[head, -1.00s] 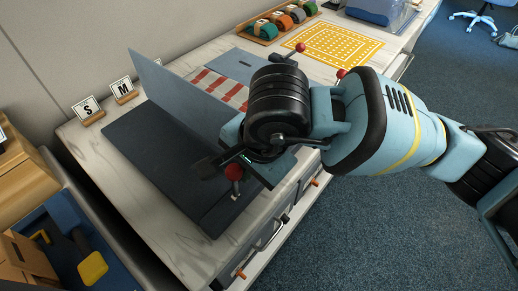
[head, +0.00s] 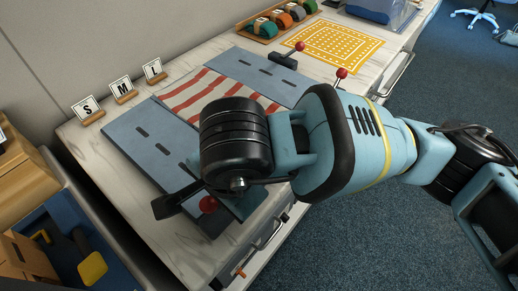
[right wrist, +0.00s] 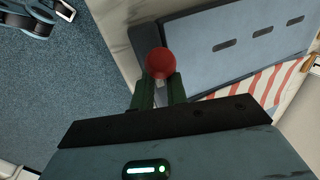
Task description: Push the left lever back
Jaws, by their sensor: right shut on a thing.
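The left lever, with its red ball knob (head: 208,204), stands at the front edge of the folding board. The knob also shows in the right wrist view (right wrist: 160,63). My right gripper (right wrist: 158,88) is shut on this lever, a finger on each side just below the knob. In the head view my right wrist hides part of the lever and board. The board's blue-grey left panel (head: 140,137) lies flat, with dark slots. A red-and-white striped cloth (head: 200,88) lies across the middle. The blue right panel (head: 262,72) is flat. My left gripper is not in view.
Two more red knobs stand at the right, one on a black lever (head: 300,46), one near the table edge (head: 341,73). Cards S, M and L (head: 153,69) line the back. A yellow grid mat (head: 330,47) and a tray of rolled cloths (head: 275,22) lie beyond.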

